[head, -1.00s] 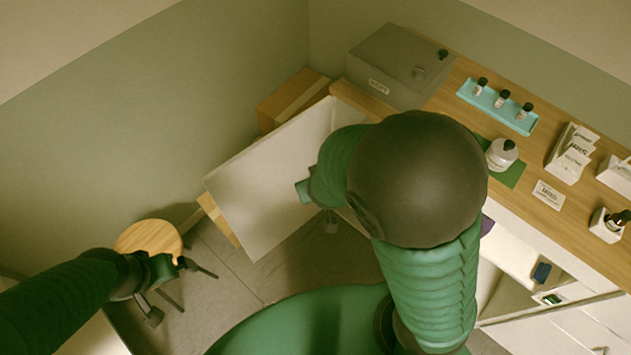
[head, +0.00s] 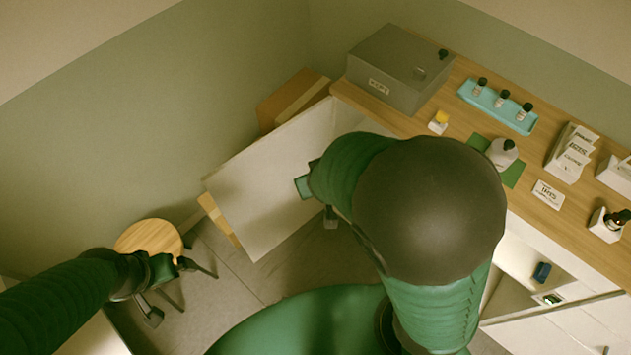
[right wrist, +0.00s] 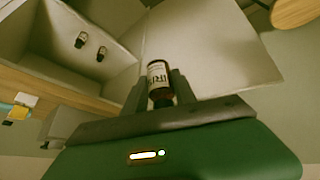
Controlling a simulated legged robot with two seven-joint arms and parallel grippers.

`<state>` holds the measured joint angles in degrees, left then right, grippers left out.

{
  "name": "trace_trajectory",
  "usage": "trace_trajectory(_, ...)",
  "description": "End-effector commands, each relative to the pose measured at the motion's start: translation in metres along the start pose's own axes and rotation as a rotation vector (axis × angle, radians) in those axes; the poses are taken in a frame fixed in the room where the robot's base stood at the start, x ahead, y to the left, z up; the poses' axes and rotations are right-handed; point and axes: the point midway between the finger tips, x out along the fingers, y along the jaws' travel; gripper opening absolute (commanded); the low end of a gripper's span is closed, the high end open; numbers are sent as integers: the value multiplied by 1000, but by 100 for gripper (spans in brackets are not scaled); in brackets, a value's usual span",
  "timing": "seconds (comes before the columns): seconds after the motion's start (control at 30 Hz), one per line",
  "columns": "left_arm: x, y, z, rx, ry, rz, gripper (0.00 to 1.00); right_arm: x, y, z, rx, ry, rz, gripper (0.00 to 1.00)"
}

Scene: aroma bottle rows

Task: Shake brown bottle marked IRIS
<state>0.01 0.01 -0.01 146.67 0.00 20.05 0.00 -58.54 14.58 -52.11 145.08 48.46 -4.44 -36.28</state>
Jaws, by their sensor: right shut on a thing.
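The brown bottle with a white label reading IRI… (right wrist: 158,82) is in the right wrist view, held between the two fingers of my right gripper (right wrist: 160,85). Its dark cap end is toward the gripper. In the head view my right arm covers much of the middle; the gripper (head: 331,219) shows only in part, in front of the open white door, and the bottle is hidden there. My left gripper (head: 163,292) is low at the left near the round stool; its finger gap is too small to judge.
The white cabinet door (head: 270,185) stands open. A wooden stool (head: 150,237) stands left.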

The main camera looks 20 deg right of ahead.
Motion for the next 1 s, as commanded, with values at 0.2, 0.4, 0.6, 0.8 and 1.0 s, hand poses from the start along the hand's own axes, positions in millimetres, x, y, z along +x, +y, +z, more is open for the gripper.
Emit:
trace_trajectory(0.2,0,0,0,0,0,0,100,17,0,11,2,-2,7,0)
trace_trajectory(0.4,0,0,0,0,0,0,100,26,-5,16,2,3,-3,0)
trace_trajectory(0.6,0,0,0,0,0,0,100,26,-6,16,1,3,-4,0)
trace_trajectory(0.8,0,0,0,0,0,0,100,25,-6,15,0,4,-4,0)
trace_trajectory(1.0,0,0,0,0,0,0,100,5,-4,3,-5,4,-4,0)
